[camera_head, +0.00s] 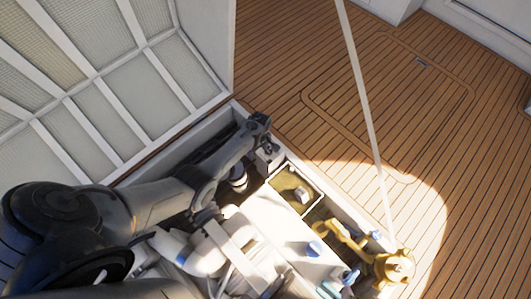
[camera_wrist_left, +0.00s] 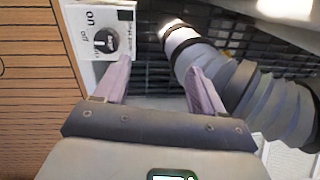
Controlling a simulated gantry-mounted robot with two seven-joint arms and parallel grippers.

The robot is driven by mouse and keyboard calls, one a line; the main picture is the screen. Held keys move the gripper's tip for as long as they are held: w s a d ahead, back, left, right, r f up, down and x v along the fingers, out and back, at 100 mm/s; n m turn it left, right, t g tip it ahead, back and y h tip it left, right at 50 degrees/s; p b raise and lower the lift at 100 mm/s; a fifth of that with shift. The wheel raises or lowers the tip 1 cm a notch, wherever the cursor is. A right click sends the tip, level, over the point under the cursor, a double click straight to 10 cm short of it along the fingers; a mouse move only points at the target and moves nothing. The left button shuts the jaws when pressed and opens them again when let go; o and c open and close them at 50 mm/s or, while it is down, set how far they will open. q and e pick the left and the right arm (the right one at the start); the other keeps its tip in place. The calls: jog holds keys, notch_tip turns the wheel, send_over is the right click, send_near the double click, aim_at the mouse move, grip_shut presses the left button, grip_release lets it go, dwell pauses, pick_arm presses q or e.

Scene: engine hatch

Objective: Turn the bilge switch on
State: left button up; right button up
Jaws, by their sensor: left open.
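The bilge switch (camera_wrist_left: 106,41) shows in the left wrist view at the top left, as a dark round knob on a white plate with "on" and "off" lettering. I cannot tell which mark the knob points at. My left gripper (camera_wrist_left: 160,72) is open, with nothing between its two fingers. Its left fingertip appears close beside the switch plate; I cannot tell if they touch. In the head view my left gripper (camera_head: 268,152) is at the far edge of the hatch, and I cannot make out the switch there. My right gripper is not in view.
A grey ribbed hose (camera_wrist_left: 240,85) runs close to the right finger. In the head view, the raised hatch lid (camera_head: 100,80) stands at the left. A white engine block (camera_head: 275,230) and yellow fittings (camera_head: 345,236) fill the hatch. The plank deck (camera_head: 300,60) beyond is clear.

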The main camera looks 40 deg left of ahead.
pick_arm(q)
jog(key=t+b, duration=0.1)
jog(key=b, duration=0.3)
send_over(269, 150)
notch_tip(269, 150, down, 10)
jog(key=b, duration=0.7)
jog(key=shift+a+r+b, duration=0.15)
jog(key=shift+r+b, duration=0.05)
jog(key=shift+b, duration=0.1)
jog(key=shift+f+b, duration=0.6)
jog(key=shift+f, duration=0.15)
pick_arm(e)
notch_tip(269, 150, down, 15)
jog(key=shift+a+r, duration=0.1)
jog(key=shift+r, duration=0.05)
pick_arm(q)
jog(key=c, duration=1.1)
jog(key=shift+o, duration=0.2)
